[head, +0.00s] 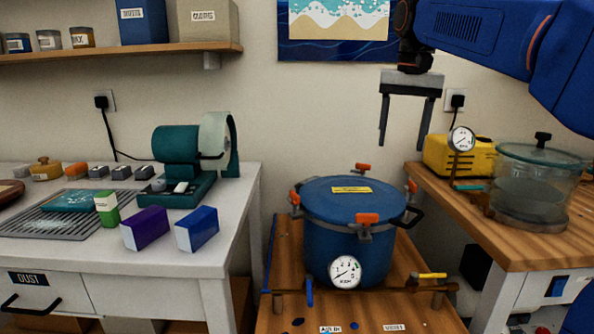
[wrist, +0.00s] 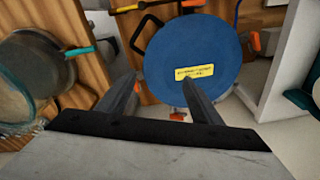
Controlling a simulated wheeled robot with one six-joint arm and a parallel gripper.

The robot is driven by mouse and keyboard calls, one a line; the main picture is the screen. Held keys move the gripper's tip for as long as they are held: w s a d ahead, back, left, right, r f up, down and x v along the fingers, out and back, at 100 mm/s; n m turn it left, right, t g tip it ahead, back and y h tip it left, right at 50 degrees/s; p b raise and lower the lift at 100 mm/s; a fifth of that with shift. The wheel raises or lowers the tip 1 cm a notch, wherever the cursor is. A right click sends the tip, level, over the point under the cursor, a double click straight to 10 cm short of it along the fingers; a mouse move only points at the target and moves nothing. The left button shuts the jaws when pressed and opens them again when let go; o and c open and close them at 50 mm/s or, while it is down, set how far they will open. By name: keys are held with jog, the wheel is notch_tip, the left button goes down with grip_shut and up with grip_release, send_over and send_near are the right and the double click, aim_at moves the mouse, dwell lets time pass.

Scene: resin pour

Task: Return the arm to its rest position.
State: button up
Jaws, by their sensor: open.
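My gripper (head: 404,120) hangs from my blue arm at the upper right of the head view, fingers pointing down. Its two fingers are apart with nothing between them. It is above and to the right of the blue pressure pot (head: 345,225), apart from it. In the wrist view the two fingers (wrist: 160,95) spread over the pot's blue lid (wrist: 193,55), which carries a yellow label. The pot's lid is on, with orange clamps around its rim and a gauge in front.
The pot stands on a low wooden stand (head: 410,310). At right, a wooden bench (head: 480,225) holds a yellow pump (head: 440,158) and a glass chamber (head: 532,190). At left, a white worktop (head: 60,247) carries a green machine (head: 180,150) and several small boxes. A shelf (head: 130,52) is above.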

jog(key=s+d+f+n+t, duration=0.1)
jog(key=s+d+f, duration=0.1)
jog(key=s+f, duration=1.2)
jog(key=s+d+f+n+t, duration=0.2)
jog(key=s+f, duration=1.3)
jog(key=f, duration=0.2)
jog(key=shift+s+d+f+n+t, duration=0.25)
jog(key=shift+s+f+n+t, duration=0.05)
jog(key=shift+f, duration=0.05)
